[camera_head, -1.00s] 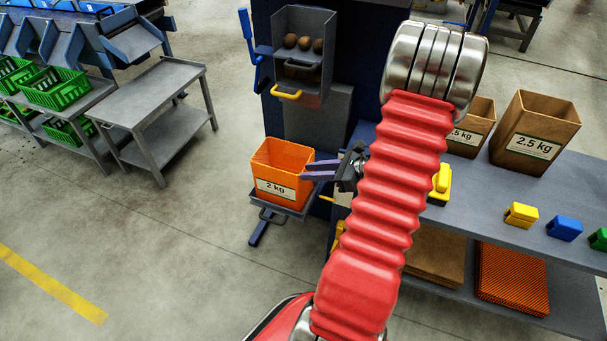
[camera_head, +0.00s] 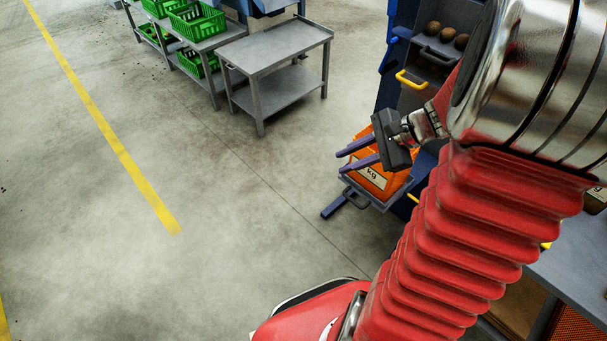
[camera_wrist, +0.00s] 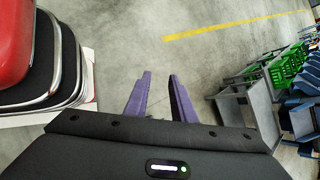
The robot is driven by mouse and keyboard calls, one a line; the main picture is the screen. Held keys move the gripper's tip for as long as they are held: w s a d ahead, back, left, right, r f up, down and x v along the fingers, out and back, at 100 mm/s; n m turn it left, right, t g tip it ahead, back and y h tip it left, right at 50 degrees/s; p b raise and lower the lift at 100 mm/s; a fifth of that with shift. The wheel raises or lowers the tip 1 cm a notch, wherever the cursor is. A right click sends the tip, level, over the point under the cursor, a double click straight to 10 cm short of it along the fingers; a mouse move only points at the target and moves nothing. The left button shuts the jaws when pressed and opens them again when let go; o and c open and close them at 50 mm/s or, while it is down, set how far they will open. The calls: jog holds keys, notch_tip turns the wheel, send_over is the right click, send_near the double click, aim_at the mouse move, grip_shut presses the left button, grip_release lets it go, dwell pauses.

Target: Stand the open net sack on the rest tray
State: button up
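The orange open sack (camera_head: 399,183) stands on the small blue-grey rest tray (camera_head: 378,204) in the head view. Its white label shows only "kg". My gripper (camera_head: 358,156) is in front of the sack in the picture and hides part of it. Its two purple fingers are apart with nothing between them. They point left in the head view. In the wrist view my gripper (camera_wrist: 160,84) is also open and empty, over bare floor. Neither sack nor tray shows there.
The grader's chute (camera_head: 430,65) holds several potatoes above a yellow handle (camera_head: 411,80). A grey side table (camera_head: 272,52) and green crates (camera_head: 197,22) stand at the back. A bench (camera_head: 575,265) lies at the lower right. The floor left of the tray is clear.

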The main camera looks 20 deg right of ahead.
jog(key=s+a+r+n+h, duration=0.3)
jog(key=a+r+n, duration=0.3)
jog(key=a+n, duration=0.2)
jog(key=s+a+r+n+h, duration=0.3)
jog(key=s+a+r+n, duration=0.3)
jog(key=n, duration=0.5)
jog(key=shift+s+a+r+h, duration=0.2)
jog(key=shift+a+h, duration=0.1)
jog(key=shift+a, duration=0.7)
jog(key=shift+d, duration=0.1)
